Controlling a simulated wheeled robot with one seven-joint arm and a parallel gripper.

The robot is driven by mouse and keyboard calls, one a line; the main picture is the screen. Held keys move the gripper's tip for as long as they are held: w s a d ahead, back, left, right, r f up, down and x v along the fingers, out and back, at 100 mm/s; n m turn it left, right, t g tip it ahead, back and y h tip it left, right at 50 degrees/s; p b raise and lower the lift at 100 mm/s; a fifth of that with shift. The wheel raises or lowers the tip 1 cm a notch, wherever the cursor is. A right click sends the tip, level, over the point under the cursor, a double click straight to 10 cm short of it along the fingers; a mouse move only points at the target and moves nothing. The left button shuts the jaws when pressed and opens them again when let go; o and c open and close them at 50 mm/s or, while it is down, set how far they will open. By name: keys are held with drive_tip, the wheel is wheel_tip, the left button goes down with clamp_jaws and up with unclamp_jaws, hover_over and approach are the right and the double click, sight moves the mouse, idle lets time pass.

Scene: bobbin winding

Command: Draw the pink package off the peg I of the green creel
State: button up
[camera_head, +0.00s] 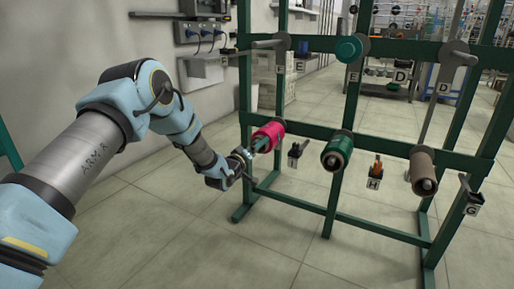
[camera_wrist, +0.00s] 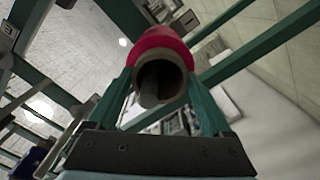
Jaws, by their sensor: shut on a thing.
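The pink package (camera_head: 269,135) is on the lower left of the green creel (camera_head: 268,192), beside the label I (camera_head: 294,152). In the wrist view the pink package (camera_wrist: 160,42) shows end-on, with its brown tube open towards me. A grey rod, the peg (camera_wrist: 149,92), shows inside the tube, so the package is still around it. My gripper (camera_head: 254,147) is at the near end of the package. In the wrist view my gripper (camera_wrist: 163,75) has one green finger on each side of the tube, shut on it.
A green package (camera_head: 337,151) and a brown package (camera_head: 423,168) hang to the right on the same rail. A teal package (camera_head: 349,49) and bare pegs are on the upper rail. A wall with sockets (camera_head: 205,33) stands behind my arm. The floor left of the creel is clear.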

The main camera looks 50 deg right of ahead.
drive_tip(key=shift+r, duration=0.3)
drive_tip(key=shift+s+a, duration=0.1)
drive_tip(key=shift+a, duration=0.2)
drive_tip(key=p+v, duration=0.4)
drive_tip(key=v, duration=0.8)
drive_tip(key=shift+a, duration=0.3)
drive_tip(key=p+v, duration=0.1)
drive_tip(key=v, duration=0.8)
drive_tip(key=shift+a, duration=0.2)
drive_tip(key=shift+s+a, duration=0.1)
